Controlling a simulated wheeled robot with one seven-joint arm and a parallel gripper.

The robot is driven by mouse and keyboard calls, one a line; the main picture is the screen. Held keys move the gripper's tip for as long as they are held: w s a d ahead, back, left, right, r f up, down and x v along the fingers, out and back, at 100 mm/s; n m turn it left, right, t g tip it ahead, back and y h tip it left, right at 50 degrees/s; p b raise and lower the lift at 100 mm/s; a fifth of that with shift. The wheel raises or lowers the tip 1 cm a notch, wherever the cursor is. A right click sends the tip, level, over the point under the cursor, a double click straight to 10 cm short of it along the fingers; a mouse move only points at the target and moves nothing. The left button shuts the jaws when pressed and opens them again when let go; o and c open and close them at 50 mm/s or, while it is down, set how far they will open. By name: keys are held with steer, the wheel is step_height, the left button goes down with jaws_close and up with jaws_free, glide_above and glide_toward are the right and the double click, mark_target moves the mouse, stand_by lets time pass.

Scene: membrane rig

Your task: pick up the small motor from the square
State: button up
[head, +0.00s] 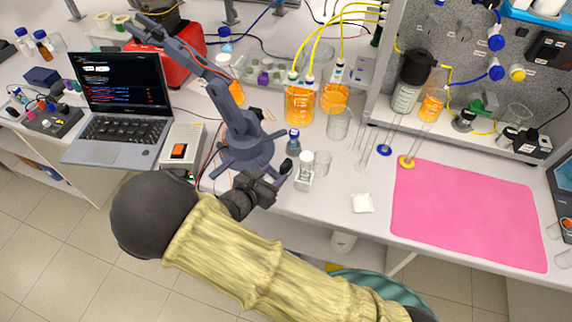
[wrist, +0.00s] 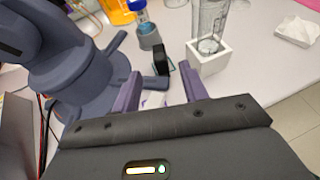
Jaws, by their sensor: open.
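My gripper (head: 262,186) is open just in front of the grey-blue desktop arm's base (head: 245,150). In the wrist view its two purple-grey fingers (wrist: 162,88) stand apart with nothing held between them. A small black block (wrist: 161,68), which may be the small motor, stands just beyond the fingertips. It has a thin greenish edge beside it. A small white patch (wrist: 154,99) shows between the fingers, nearer than the block; I cannot tell if it is the square.
Close to the right stands a white holder (wrist: 209,57) with a clear beaker. A blue-capped bottle (wrist: 149,36) stands behind the block. The arm base's feet (wrist: 120,42) are close on the left. A white wipe (head: 362,203) and pink mat (head: 468,213) lie right, with free bench between.

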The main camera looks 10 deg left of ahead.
mark_target(282, 168)
steer(key=shift+w, duration=0.1)
steer(key=shift+p+x, duration=0.9)
steer(key=shift+x, duration=1.75)
steer(key=shift+s+a+f, duration=0.1)
steer(key=shift+s+f, duration=0.1)
steer(key=shift+c, duration=0.4)
steer(key=c, duration=0.4)
jaws_close()
